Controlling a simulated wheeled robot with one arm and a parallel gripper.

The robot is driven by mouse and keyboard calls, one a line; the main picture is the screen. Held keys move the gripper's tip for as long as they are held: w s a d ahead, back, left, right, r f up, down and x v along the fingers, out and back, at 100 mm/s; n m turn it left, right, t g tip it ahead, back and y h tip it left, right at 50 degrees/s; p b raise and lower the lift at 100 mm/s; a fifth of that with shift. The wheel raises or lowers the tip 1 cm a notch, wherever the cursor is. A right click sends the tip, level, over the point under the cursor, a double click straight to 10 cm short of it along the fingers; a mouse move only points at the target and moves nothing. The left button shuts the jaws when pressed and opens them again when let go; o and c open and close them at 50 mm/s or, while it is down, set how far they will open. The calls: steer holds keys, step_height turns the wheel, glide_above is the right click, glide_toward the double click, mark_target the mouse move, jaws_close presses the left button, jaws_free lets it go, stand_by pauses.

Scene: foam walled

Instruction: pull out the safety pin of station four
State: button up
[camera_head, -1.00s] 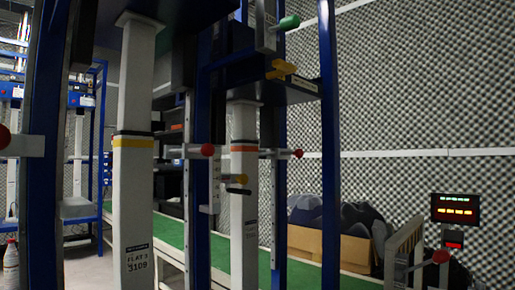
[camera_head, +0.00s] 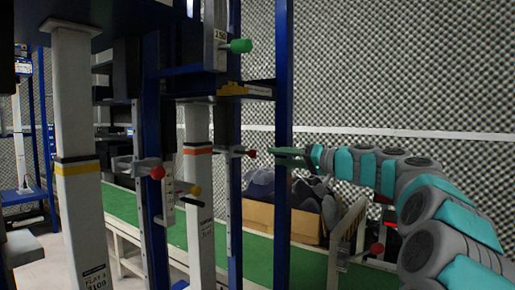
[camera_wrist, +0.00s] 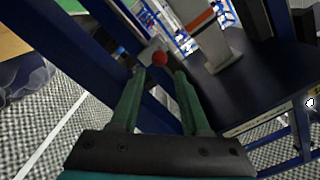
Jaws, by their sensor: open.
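My gripper (camera_head: 280,156) reaches in from the right in the head view, open and empty. A pin with a red ball knob (camera_head: 252,154) sticks out just left of its fingertips, beside the post with the orange band (camera_head: 198,151). In the wrist view the red knob (camera_wrist: 160,58) shows between and a little beyond the two green fingertips (camera_wrist: 161,73). No contact between them can be made out. Another red knob (camera_head: 157,172) is at the nearer station with the yellow-banded post (camera_head: 77,165). I cannot read any station number four.
A blue upright (camera_head: 284,130) stands close to my gripper. A yellow-knobbed lever (camera_head: 195,191) and a green knob (camera_head: 240,46) are nearby. Behind are a green conveyor (camera_head: 255,255) and a cardboard box (camera_head: 300,223) of dark items. Another red-knobbed lever (camera_head: 376,249) is lower right.

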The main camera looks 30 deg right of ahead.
mark_target(256, 154)
steer(key=shift+p+x, duration=0.55)
steer(key=shift+x, duration=3.3)
jaws_close()
